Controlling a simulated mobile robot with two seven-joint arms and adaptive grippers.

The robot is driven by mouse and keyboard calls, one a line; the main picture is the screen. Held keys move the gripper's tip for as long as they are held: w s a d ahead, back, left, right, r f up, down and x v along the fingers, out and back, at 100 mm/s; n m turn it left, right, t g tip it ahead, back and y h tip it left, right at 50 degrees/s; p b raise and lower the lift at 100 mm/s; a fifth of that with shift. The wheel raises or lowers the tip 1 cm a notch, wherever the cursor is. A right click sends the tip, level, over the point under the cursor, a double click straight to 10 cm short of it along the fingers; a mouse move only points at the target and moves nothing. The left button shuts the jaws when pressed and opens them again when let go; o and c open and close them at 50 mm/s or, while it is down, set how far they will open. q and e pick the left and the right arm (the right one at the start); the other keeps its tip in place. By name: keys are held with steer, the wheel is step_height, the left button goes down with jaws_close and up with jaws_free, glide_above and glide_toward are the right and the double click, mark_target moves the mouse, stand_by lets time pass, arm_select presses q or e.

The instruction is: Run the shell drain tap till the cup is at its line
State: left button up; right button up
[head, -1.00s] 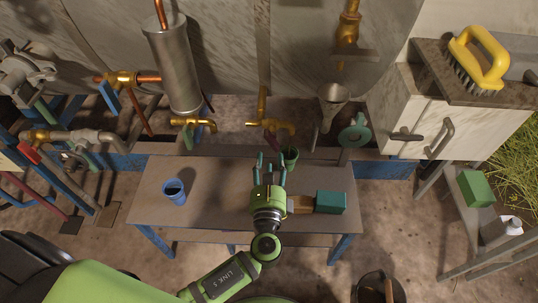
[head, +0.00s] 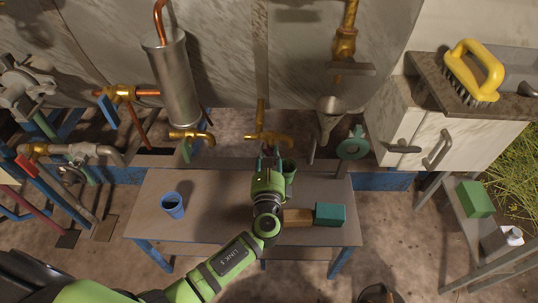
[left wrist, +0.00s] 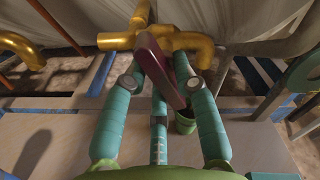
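The brass tap with a maroon lever (left wrist: 165,72) is in the middle of the back; its brass body (head: 268,137) shows in the head view. A green cup (head: 289,172) stands under its spout; part of the cup (left wrist: 185,122) shows behind the fingers in the left wrist view. The cup's line and the level inside cannot be made out, and no stream is visible. My left gripper (head: 270,160) is at the tap, with its teal fingertips (left wrist: 165,68) closed in on both sides of the maroon lever. My right gripper is not in view.
A blue cup (head: 173,206) stands on the table's left. A wooden block (head: 298,216) and a teal block (head: 330,214) lie right of my arm. Another brass tap (head: 191,136) is to the left, a funnel (head: 329,107) to the right. The table's (head: 222,205) left middle is clear.

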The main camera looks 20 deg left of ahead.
arm_select(q)
jaws_close()
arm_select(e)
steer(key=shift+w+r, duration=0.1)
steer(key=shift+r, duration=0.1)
arm_select(q)
steer(key=shift+r+m+p, duration=0.15)
steer(key=shift+m+p, duration=0.45)
steer(key=shift+p, duration=0.05)
steer(key=m+p, duration=0.2)
steer(key=m, duration=0.1)
steer(key=shift+a+m+p, duration=0.1)
steer(key=shift+m+p, duration=0.2)
steer(key=shift+m, duration=0.6)
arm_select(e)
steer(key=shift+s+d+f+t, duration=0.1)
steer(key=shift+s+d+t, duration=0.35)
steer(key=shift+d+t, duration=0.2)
